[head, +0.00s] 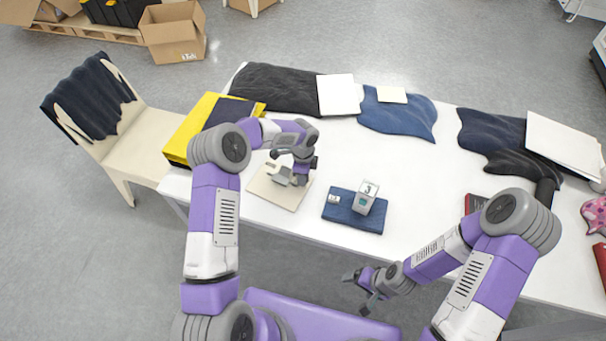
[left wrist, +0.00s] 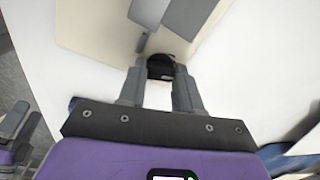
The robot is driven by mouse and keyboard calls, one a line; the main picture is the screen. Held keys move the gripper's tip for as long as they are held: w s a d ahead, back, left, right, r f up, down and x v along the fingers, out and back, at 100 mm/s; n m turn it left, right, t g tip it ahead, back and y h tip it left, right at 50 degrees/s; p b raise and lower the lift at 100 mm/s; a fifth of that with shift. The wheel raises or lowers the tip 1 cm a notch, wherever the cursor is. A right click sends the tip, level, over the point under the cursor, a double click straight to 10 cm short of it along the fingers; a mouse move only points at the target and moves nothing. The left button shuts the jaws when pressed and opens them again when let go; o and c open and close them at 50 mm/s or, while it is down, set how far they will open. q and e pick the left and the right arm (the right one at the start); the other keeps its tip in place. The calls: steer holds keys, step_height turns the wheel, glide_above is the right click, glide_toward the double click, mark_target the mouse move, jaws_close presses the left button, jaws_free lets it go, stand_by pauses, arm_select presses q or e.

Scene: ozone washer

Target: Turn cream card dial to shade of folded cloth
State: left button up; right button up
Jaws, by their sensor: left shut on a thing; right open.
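The cream card (head: 265,187) lies flat on the white table, below my left arm. My left gripper (head: 291,178) is over it, pointing down. In the left wrist view the cream card (left wrist: 90,25) shows beyond the fingers, and my left gripper (left wrist: 160,85) is shut on a small black knob (left wrist: 161,66) at the card. Grey parts cover some of the card, and the dial's marks cannot be read. A folded blue cloth (head: 343,213) lies right of the card, bearing a grey block (head: 367,196) marked 3 and a small pale tag (head: 333,199). My right gripper (head: 366,290) is open and empty in front of the table.
Dark cloths (head: 275,88) and a blue cloth (head: 400,116) lie along the back with pale sheets (head: 338,95). A chair (head: 122,144) stands at left. The table's middle is clear.

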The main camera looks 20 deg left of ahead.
arm_select(q)
steer(key=o, duration=1.1)
steer(key=shift+c, duration=0.2)
